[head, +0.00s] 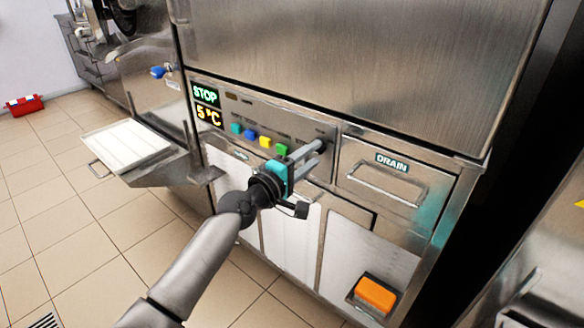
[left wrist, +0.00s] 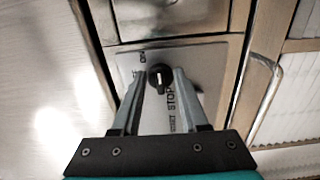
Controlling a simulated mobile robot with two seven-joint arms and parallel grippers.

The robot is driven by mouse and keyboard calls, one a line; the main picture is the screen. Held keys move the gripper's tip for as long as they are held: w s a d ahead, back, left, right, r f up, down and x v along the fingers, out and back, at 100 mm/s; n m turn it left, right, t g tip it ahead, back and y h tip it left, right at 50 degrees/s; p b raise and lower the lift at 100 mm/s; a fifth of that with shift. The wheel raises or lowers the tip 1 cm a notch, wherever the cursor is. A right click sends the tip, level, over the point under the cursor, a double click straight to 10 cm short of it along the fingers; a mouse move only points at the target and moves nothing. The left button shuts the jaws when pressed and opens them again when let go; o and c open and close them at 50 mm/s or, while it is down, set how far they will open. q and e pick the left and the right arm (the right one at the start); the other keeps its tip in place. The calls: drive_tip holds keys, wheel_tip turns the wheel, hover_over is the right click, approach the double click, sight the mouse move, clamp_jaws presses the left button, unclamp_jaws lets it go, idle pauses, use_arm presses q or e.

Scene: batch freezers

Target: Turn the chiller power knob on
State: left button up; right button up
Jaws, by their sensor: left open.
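The power knob (left wrist: 159,75) is a round black knob with a pale mark, on the metal control panel (head: 240,118). In the left wrist view it sits between the tips of my left gripper (left wrist: 160,80), which is open with one finger on each side. I cannot tell whether either finger touches it. In the head view my left gripper (head: 315,152) reaches the panel's right end, and its fingers mostly hide the knob (head: 327,138). Lettering around the knob is partly readable, with STOP beside one finger. My right gripper is in neither view.
The panel has a display (head: 207,106) reading STOP and 5°C and several coloured buttons (head: 265,141). A DRAIN drawer (head: 385,183) is right of the knob. A white tray (head: 127,146) juts out at left. An orange pedal or switch (head: 375,294) is low down.

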use_arm(q)
drive_tip(key=p+v, duration=0.2)
drive_tip(key=v, duration=1.3)
drive_tip(key=shift+p, duration=0.3)
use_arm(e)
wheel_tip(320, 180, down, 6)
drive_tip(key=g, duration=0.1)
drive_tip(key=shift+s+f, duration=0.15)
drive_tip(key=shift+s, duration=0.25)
